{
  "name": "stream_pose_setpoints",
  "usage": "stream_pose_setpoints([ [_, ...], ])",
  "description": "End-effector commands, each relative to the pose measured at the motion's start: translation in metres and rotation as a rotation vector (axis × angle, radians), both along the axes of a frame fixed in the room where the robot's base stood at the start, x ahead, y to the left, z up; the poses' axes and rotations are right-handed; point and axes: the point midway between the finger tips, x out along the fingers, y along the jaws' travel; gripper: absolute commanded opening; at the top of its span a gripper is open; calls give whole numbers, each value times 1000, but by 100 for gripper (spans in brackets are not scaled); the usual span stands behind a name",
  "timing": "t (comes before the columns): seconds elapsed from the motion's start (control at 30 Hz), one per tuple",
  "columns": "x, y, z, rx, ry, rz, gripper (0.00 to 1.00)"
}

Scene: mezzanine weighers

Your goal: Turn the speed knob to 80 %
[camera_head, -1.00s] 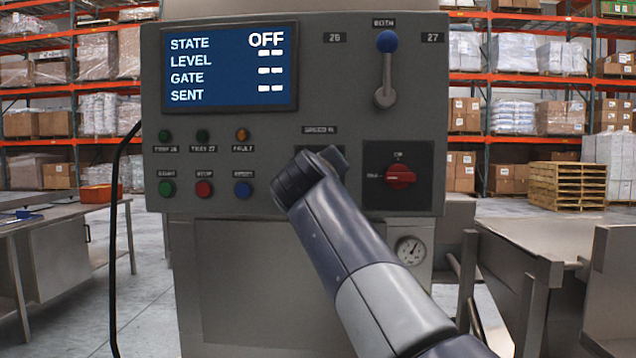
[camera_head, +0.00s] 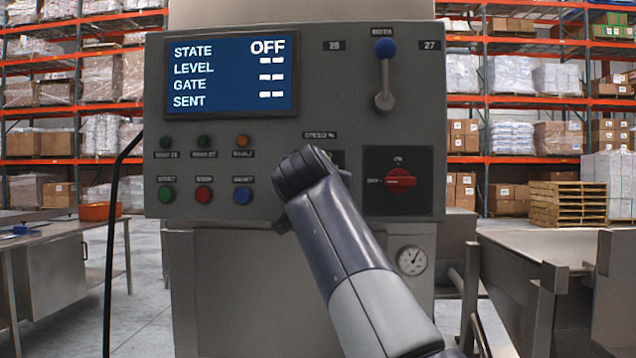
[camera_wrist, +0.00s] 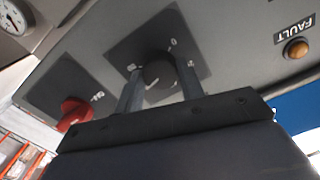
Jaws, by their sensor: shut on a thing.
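The speed knob (camera_wrist: 158,76) is a dark round knob on a dark square plate in the wrist view. My gripper (camera_wrist: 160,90) has one finger on each side of it and is shut on it. A pale mark shows on the knob, but I cannot read its setting. In the head view my arm hides the knob; only the label "SPEED %" (camera_head: 319,135) and a corner of its plate show.
The panel screen (camera_head: 231,75) reads STATE OFF, with dashes below. A red rotary switch (camera_head: 399,180) is right of the knob. A blue-tipped lever (camera_head: 385,75) stands above it. Buttons, including blue (camera_head: 243,195), sit to the left.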

Motion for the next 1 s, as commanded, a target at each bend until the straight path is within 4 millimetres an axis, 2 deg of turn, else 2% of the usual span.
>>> stream_pose_setpoints([
  [0.6,0,0,-1,552,-20,0,14],
  [1.0,0,0,-1,743,-25,0,14],
])
